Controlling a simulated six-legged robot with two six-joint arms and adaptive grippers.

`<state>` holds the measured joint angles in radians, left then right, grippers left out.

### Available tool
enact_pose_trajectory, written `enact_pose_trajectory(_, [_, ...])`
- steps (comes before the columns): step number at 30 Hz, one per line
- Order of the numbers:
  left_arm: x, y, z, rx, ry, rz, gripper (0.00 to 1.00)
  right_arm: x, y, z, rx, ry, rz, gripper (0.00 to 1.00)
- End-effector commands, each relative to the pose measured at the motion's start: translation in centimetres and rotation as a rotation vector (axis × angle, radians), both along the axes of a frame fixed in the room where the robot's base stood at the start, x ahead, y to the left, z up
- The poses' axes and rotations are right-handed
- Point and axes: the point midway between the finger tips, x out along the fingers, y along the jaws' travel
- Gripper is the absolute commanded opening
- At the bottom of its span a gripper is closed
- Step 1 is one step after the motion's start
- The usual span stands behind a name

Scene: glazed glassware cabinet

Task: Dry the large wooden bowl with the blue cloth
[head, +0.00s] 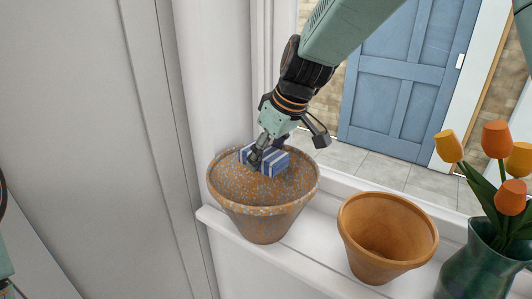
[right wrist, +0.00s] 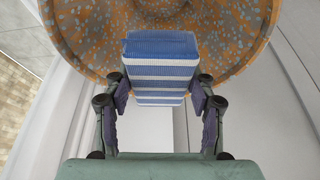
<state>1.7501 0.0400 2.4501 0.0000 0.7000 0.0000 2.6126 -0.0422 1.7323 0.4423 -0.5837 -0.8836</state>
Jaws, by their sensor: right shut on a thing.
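The large bowl (head: 266,222) looks like a flowerpot, orange-brown with grey-blue speckles. It stands upright on the white sill at the centre left of the head view, and its speckled surface (right wrist: 95,25) fills the top of the right wrist view. The cloth (head: 274,163) is a folded blue-and-white striped block. My right gripper (head: 262,150) is shut on the cloth, which also shows between its fingers in the right wrist view (right wrist: 160,68). The cloth is over the bowl's mouth; I cannot tell if it touches the inside. My left gripper is not in view.
An empty terracotta pot (head: 385,268) stands right of the bowl. A dark green vase (head: 470,262) with orange tulips (head: 497,138) is at the far right. The window is behind, with a blue door (head: 410,80) beyond. A pale wall panel (head: 80,130) is close on the left.

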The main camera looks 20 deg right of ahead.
Motion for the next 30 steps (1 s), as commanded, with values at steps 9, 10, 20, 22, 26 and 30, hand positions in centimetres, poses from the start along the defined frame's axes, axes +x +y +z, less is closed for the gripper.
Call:
enact_pose_trajectory(9, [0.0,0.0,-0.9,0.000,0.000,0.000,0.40,0.0,0.0,-1.2,-0.001,0.001,0.000,0.30])
enact_pose_trajectory(10, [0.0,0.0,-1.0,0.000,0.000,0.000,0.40,0.0,0.0,-1.2,-0.001,0.001,0.000,0.30])
enact_pose_trajectory(20, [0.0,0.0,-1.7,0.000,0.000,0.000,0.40,0.0,0.0,-2.2,0.000,0.001,0.000,0.30])
enact_pose_trajectory(22, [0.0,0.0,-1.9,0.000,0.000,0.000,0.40,0.0,0.0,-2.4,-0.001,0.001,0.000,0.30])
enact_pose_trajectory(26, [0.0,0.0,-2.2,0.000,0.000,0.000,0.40,0.0,0.0,-2.8,-0.001,0.001,0.000,0.30])
enact_pose_trajectory(30, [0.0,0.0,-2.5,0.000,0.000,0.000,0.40,0.0,0.0,-3.3,0.000,0.001,-0.001,0.30])
